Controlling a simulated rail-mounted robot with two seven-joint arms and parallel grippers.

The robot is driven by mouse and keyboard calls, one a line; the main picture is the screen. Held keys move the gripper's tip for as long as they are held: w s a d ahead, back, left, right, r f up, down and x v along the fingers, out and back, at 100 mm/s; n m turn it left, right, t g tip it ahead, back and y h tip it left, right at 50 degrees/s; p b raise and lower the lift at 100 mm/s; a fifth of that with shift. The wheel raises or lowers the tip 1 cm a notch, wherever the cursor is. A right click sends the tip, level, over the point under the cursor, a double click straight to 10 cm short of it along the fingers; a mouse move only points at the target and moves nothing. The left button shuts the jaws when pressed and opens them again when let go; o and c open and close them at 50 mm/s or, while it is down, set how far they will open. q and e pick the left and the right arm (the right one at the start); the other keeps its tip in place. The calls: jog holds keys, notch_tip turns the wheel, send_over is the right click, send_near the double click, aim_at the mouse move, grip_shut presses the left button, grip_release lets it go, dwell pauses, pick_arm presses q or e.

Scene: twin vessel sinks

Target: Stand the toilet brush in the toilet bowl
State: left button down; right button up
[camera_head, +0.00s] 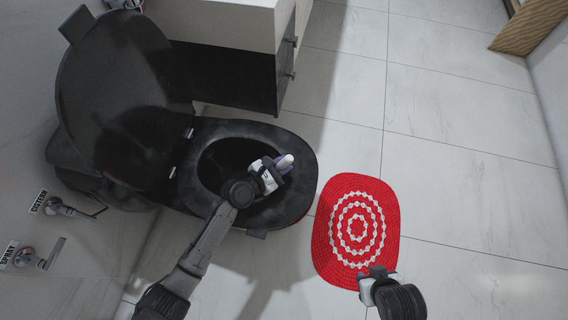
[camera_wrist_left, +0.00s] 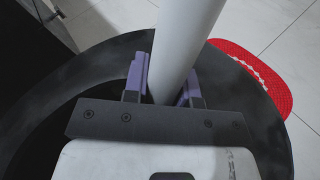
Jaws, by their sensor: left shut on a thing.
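The black toilet (camera_head: 301,190) stands left of centre in the head view with its lid (camera_head: 115,95) raised and its bowl open. My left gripper (camera_head: 280,166) is over the right part of the bowl opening, shut on the white handle of the toilet brush (camera_head: 286,161). In the left wrist view the brush handle (camera_wrist_left: 187,35) runs between the purple fingers (camera_wrist_left: 163,90), with the dark toilet rim (camera_wrist_left: 262,120) behind. The brush head is hidden, so I cannot tell how deep it sits. My right gripper (camera_head: 377,273) is over the mat's lower edge; its finger opening is unclear.
A red oval mat (camera_head: 335,205) with white rings lies on the tiled floor right of the toilet. A white and dark cabinet (camera_head: 235,65) stands behind the bowl. Wall fittings (camera_head: 55,207) are at the left.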

dwell(0.3)
pick_arm(q)
jog(key=c, duration=0.8)
grip_release()
jog(key=shift+c, duration=0.2)
jog(key=shift+f, duration=0.1)
jog(key=shift+s+a, duration=0.2)
jog(key=shift+a, duration=0.05)
jog(key=shift+p+v, duration=2.9)
jog(key=shift+v, duration=3.8)
jog(key=shift+w, duration=0.1)
